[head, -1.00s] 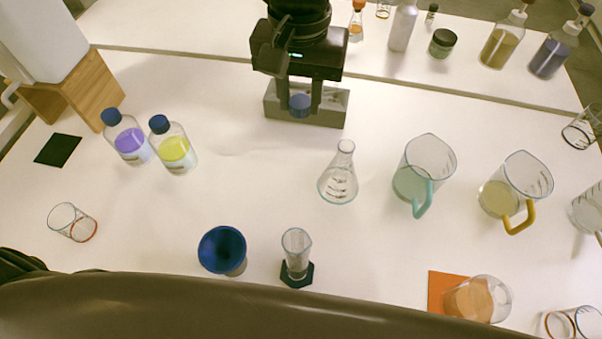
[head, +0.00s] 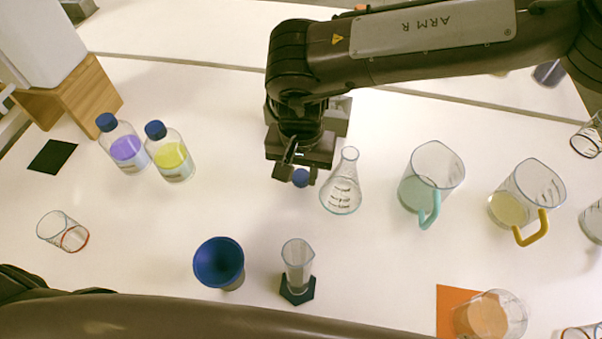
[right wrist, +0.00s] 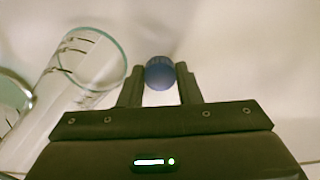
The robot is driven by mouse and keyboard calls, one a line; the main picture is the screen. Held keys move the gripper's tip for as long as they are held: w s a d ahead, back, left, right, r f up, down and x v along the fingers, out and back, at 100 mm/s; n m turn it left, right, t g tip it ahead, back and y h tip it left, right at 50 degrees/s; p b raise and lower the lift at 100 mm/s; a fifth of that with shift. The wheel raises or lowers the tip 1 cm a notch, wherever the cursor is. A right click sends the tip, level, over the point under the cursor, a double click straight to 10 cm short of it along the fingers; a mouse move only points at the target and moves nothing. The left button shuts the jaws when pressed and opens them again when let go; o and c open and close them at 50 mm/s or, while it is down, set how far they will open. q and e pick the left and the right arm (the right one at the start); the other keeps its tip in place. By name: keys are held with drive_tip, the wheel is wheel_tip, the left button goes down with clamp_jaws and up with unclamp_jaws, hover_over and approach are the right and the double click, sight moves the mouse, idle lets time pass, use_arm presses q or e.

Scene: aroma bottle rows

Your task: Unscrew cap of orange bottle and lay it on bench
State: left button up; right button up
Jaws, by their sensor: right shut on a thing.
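My right gripper (head: 301,176) is shut on a small round blue cap (head: 301,178) over the white bench (head: 250,120), just left of the conical flask. The right wrist view shows the cap (right wrist: 160,74) pinched between the two fingertips (right wrist: 159,84). I cannot tell whether the cap touches the bench. No orange bottle can be made out. My right arm covers much of the back right and part of the grey block (head: 337,115). My left gripper is out of view.
The conical flask (head: 342,185) stands close right of the gripper. A cylinder (head: 297,262) and blue funnel (head: 219,263) stand in front. Teal (head: 428,180) and yellow-handled (head: 522,200) jugs are right; purple (head: 124,148) and yellow (head: 171,155) bottles left. Bare bench lies left of the gripper.

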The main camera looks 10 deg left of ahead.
drive_tip(key=shift+f, duration=0.65)
drive_tip(key=shift+f, duration=0.15)
drive_tip(key=o, duration=0.8)
